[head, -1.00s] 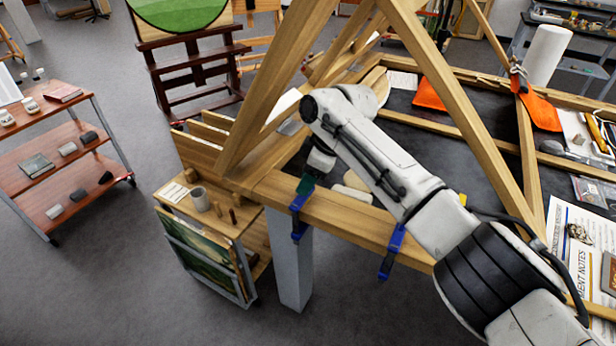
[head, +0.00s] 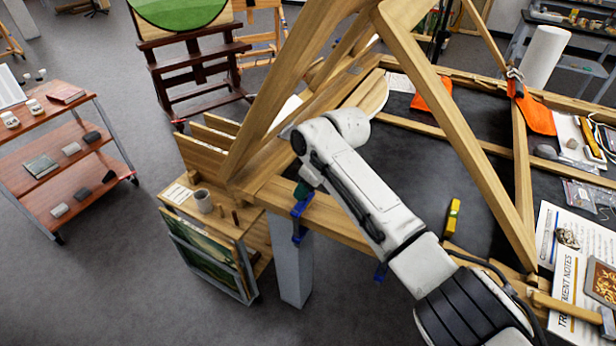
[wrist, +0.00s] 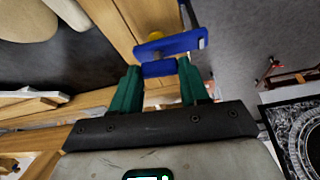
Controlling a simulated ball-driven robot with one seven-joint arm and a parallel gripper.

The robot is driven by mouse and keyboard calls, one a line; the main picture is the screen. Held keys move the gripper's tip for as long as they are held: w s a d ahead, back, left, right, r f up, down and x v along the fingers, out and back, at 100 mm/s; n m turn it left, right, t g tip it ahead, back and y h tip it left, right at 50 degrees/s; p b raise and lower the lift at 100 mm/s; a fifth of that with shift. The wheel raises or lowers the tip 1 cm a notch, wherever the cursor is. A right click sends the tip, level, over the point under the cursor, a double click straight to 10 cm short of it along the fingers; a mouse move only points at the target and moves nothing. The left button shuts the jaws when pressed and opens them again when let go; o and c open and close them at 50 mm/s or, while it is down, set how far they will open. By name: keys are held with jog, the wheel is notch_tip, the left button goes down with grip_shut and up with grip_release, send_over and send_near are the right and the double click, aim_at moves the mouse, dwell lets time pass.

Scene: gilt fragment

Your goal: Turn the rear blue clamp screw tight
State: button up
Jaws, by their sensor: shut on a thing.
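The rear blue clamp (head: 299,207) hangs on the near wooden beam of the frame, at the corner left of my arm. It also shows in the wrist view (wrist: 187,43), with a blue part reaching down between my green fingertips. My gripper (wrist: 158,80) is shut on this blue part, the clamp's screw end. In the head view my gripper (head: 303,190) is mostly hidden by my wrist; only a little green shows. How tightly the screw sits cannot be seen.
A wooden cart (head: 181,208) with a grey mug (head: 202,200) stands left of the clamp. Diagonal wooden beams (head: 455,130) rise over the dark tabletop (head: 488,190). A yellow tool (head: 452,217) lies right of my arm. Open floor (head: 110,285) is at the lower left.

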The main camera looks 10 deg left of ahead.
jog(key=m+p, duration=0.1)
jog(key=m, duration=0.1)
jog(key=m+t+h+p, duration=0.1)
jog(key=m, duration=0.1)
jog(key=shift+s+a+r+m+t, duration=0.1)
jog(key=shift+s+a+m+t, duration=0.1)
jog(key=shift+m+t, duration=0.1)
jog(key=m, duration=0.2)
jog(key=m+h, duration=0.1)
jog(key=m, duration=0.1)
jog(key=shift+a+m+t+h+p, duration=0.1)
jog(key=shift+m+t+h+p, duration=0.2)
jog(key=shift+t+p, duration=0.1)
jog(key=m+h+b, duration=0.1)
jog(key=m, duration=0.1)
jog(key=m+h+b, duration=0.1)
jog(key=m+b, duration=0.1)
jog(key=m, duration=0.1)
jog(key=shift+w+a+f, duration=0.1)
jog(key=shift+a+f, duration=0.05)
jog(key=shift+f, duration=0.05)
jog(key=m+h+b, duration=0.1)
jog(key=m+b, duration=0.1)
jog(key=shift+m, duration=0.3)
jog(key=shift+r+m+h+b, duration=0.15)
jog(key=shift+m+h+b, duration=0.15)
jog(key=shift+m+b, duration=0.5)
jog(key=shift+r, duration=0.1)
jog(key=o, duration=1.1)
jog(key=shift+c, duration=0.2)
